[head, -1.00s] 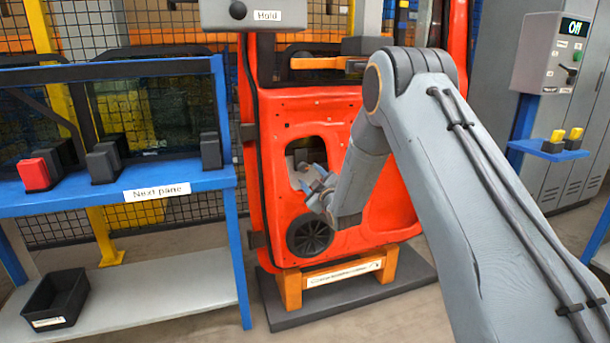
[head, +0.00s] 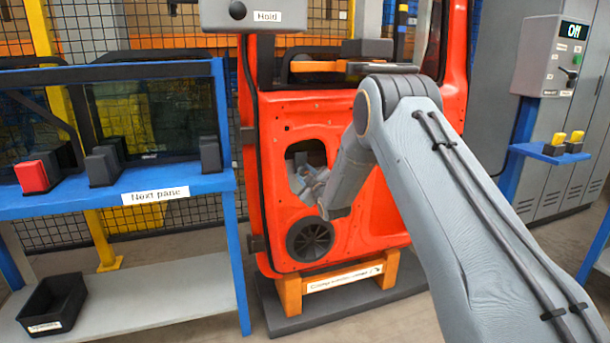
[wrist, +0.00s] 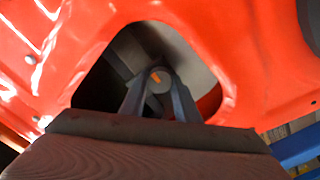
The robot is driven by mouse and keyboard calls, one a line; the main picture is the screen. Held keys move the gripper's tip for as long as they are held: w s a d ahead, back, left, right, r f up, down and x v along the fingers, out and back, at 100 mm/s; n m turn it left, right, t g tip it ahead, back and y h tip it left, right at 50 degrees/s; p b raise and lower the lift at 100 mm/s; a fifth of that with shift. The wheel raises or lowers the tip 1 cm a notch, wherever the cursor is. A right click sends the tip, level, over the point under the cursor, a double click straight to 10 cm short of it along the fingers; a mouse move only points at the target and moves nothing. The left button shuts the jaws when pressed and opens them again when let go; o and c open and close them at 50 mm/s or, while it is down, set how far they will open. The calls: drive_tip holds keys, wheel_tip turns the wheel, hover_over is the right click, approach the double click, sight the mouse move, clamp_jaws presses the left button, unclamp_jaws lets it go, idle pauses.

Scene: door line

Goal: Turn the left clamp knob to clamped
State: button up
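A round grey clamp knob (wrist: 160,80) with an orange mark shows in the wrist view, inside the cutout of the red door (wrist: 235,45). My gripper (wrist: 160,84) has one finger on each side of this knob, with no clear gap between fingers and knob. The orange mark is tilted slightly off upright. In the head view my gripper (head: 312,184) reaches into the opening of the red door (head: 375,215), and my arm hides part of that opening. The knob itself is not clear there, and I see no second knob.
A blue rack (head: 90,200) labelled "Next pane" stands on the left with a black bin (head: 53,302) on its lower shelf. A grey "Hold" box (head: 253,15) is above the door. A control box (head: 550,55) reading "Off" is at right. The door edges surround my gripper closely.

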drive_tip(key=shift+c, duration=0.7)
drive_tip(key=shift+m, duration=0.4)
drive_tip(key=m, duration=0.2)
drive_tip(key=shift+m, duration=0.4)
drive_tip(key=m+p, duration=0.1)
drive_tip(key=m, duration=0.4)
drive_tip(key=shift+d, duration=0.1)
drive_tip(key=m, duration=0.5)
drive_tip(key=m+p, duration=0.1)
drive_tip(key=m, duration=0.3)
drive_tip(key=shift+m, duration=0.3)
